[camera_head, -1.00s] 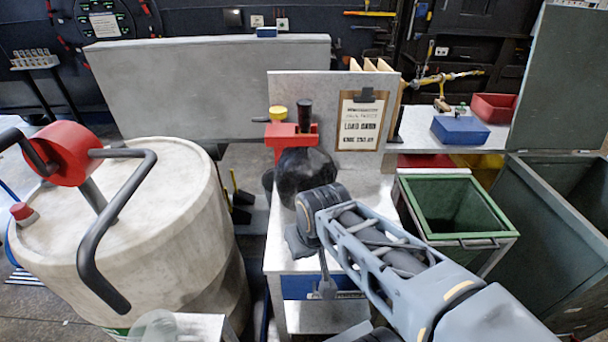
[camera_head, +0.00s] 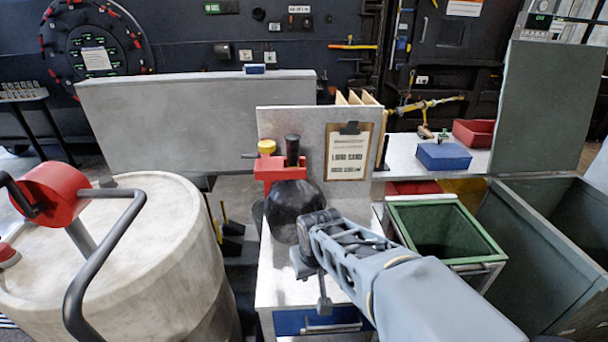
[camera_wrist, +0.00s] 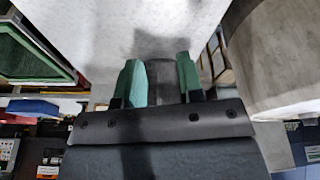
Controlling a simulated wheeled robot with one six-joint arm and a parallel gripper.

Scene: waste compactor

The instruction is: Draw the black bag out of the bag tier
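A round, glossy black bag (camera_head: 287,213) hangs below the red bag tier (camera_head: 281,170) at the left edge of a white-topped cabinet. Its dark neck (camera_head: 292,150) stands upright above the red body. A yellow knob (camera_head: 267,147) sits on the tier's left side. My gripper (camera_head: 311,280) is in front of the bag and lower right of it, over the cabinet top, partly hidden by my wrist. The bag does not show in that view.
A grey panel with a clipboard card (camera_head: 348,155) stands behind the tier. A green-rimmed bin (camera_head: 447,228) and a large grey-green bin (camera_head: 550,245) are at the right. A big pale drum (camera_head: 150,240) with a red-hubbed handle is at the left.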

